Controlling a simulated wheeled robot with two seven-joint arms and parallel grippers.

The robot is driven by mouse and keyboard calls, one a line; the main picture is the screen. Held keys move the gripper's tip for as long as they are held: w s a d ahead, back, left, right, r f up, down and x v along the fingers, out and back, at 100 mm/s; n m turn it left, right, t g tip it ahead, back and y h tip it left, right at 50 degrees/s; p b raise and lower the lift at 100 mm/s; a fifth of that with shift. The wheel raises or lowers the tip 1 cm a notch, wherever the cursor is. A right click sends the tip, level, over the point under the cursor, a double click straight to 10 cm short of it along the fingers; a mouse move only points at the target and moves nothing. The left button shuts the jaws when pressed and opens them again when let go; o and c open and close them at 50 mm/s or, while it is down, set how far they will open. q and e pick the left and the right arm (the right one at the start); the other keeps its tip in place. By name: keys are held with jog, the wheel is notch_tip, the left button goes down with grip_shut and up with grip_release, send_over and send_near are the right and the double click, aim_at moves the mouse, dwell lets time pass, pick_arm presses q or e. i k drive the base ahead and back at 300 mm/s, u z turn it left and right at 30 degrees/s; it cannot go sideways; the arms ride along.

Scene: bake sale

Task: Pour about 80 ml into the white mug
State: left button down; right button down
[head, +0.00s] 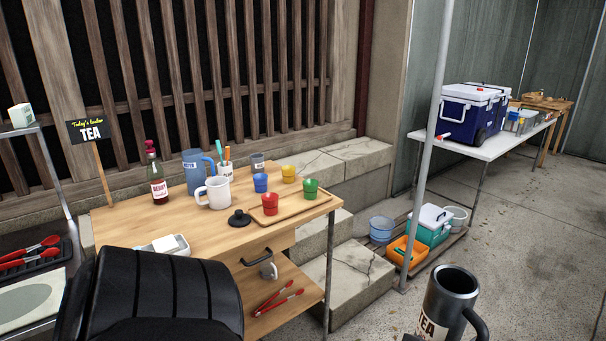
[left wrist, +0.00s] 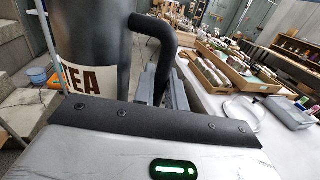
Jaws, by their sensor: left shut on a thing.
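The white mug (head: 217,193) stands upright on the wooden table (head: 130,222) in the head view, its handle toward the left. A dark grey jug (head: 447,302) labelled TEA is at the bottom right, held up well away from the mug. The jug fills the left of the left wrist view (left wrist: 95,40). My left gripper (left wrist: 166,88) is shut on the jug's handle, and the jug looks nearly upright. Whether liquid is inside cannot be told. My right gripper is not in view.
A blue jug (head: 194,175), a red bottle (head: 156,180), and several coloured cups on a wooden tray (head: 306,209) stand around the mug. A black lid (head: 239,218) lies in front. A pole (head: 433,120) rises right of the table. A blue cooler (head: 474,112) stands behind.

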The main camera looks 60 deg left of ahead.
aim_at(218, 188)
jog(key=u, duration=0.25)
jog(key=i, duration=1.3)
jog(key=u, duration=1.3)
jog(key=i, duration=0.7)
jog(key=u, duration=1.3)
jog(key=i, duration=0.85)
jog(key=u, duration=0.1)
